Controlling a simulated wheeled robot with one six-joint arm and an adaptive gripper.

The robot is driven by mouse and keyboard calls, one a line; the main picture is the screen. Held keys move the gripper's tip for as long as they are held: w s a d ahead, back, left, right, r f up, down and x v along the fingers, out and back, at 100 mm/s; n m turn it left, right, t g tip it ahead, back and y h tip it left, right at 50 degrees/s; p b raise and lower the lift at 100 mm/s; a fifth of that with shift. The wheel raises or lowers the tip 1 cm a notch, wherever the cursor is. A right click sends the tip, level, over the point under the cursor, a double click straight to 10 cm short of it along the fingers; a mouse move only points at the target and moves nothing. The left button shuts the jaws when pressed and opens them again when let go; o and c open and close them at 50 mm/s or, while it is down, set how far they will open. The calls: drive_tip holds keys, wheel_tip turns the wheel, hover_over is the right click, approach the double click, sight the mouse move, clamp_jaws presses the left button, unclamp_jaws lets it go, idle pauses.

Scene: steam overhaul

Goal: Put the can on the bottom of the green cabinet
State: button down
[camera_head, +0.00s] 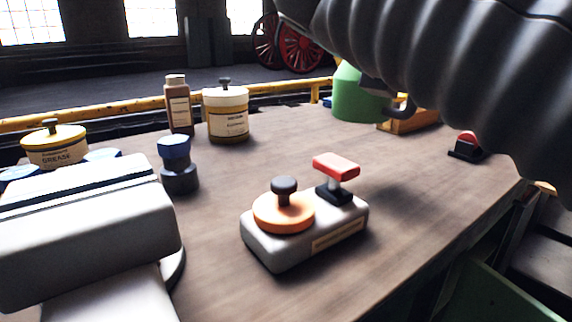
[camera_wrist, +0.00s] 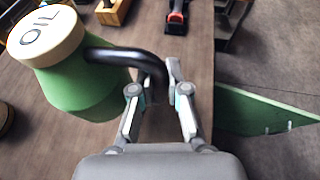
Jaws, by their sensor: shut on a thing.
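The can is a green oil can (camera_wrist: 75,80) with a cream lid marked OIL and a black curved handle (camera_wrist: 145,58). In the wrist view my gripper (camera_wrist: 158,78) is shut on the handle, at the can's right side. In the head view the green can (camera_head: 352,97) shows at the back of the workbench, its top hidden by my arm. I cannot tell whether its base touches the bench. A green panel, seemingly part of the green cabinet (camera_wrist: 262,110), lies beyond the bench edge at right and also shows in the head view (camera_head: 490,297). The cabinet's inside is hidden.
The wooden workbench (camera_head: 400,215) holds a grey block with an orange knob (camera_head: 283,212), a blue-topped black piece (camera_head: 176,165), a cream tin (camera_head: 228,115), a brown bottle (camera_head: 178,105) and a grease tin (camera_head: 54,147).

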drive_tip(key=w+a+f, duration=0.2)
drive_tip(key=a+f, duration=0.1)
drive_tip(key=w+a+f+b, duration=0.1)
drive_tip(key=a+f, duration=0.2)
drive_tip(key=w+a+f, duration=0.2)
drive_tip(key=a+f, duration=0.1)
drive_tip(key=a, duration=0.1)
drive_tip(key=shift+w+f+b, duration=0.1)
drive_tip(key=shift+w+b, duration=0.2)
drive_tip(key=shift+b, duration=0.05)
drive_tip(key=shift+f+p, duration=0.45)
drive_tip(key=shift+f, duration=0.2)
drive_tip(key=shift+f, duration=0.4)
drive_tip(key=c, duration=1.2)
unclamp_jaws()
drive_tip(key=shift+o, duration=0.2)
drive_tip(key=shift+b, duration=0.75)
